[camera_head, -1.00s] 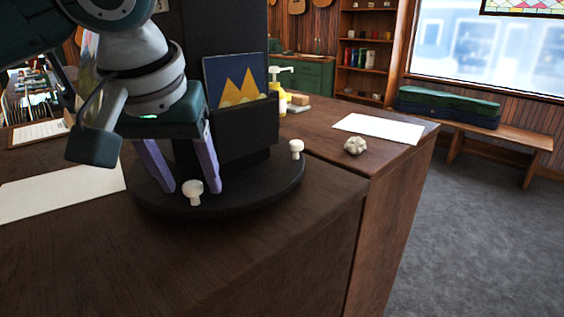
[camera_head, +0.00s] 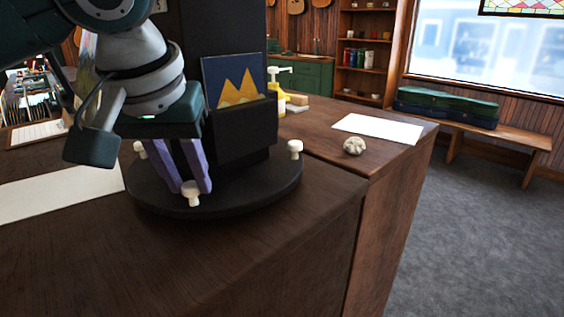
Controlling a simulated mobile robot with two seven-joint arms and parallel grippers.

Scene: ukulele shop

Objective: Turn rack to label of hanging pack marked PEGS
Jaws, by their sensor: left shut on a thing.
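The rack is a black round turntable base (camera_head: 240,196) with a dark upright column (camera_head: 222,40). A pocket (camera_head: 243,137) on it holds a blue card with yellow peaks (camera_head: 235,82). White knobs stand on the base's rim: a front one (camera_head: 191,196), a right one (camera_head: 295,149) and a left one (camera_head: 140,149). My left gripper (camera_head: 193,186) points down at the rim, its purple fingers shut on the front knob. My arm and gripper hide the rack's left part. No hanging pack or PEGS label is visible. My right gripper is out of view.
The rack stands on a dark wooden counter (camera_head: 270,245). A white sheet (camera_head: 60,192) lies left, another (camera_head: 379,128) at right near a small pale lump (camera_head: 354,146). A yellow pump bottle (camera_head: 280,92) stands behind the rack. Grey floor (camera_head: 475,220) lies beyond the counter.

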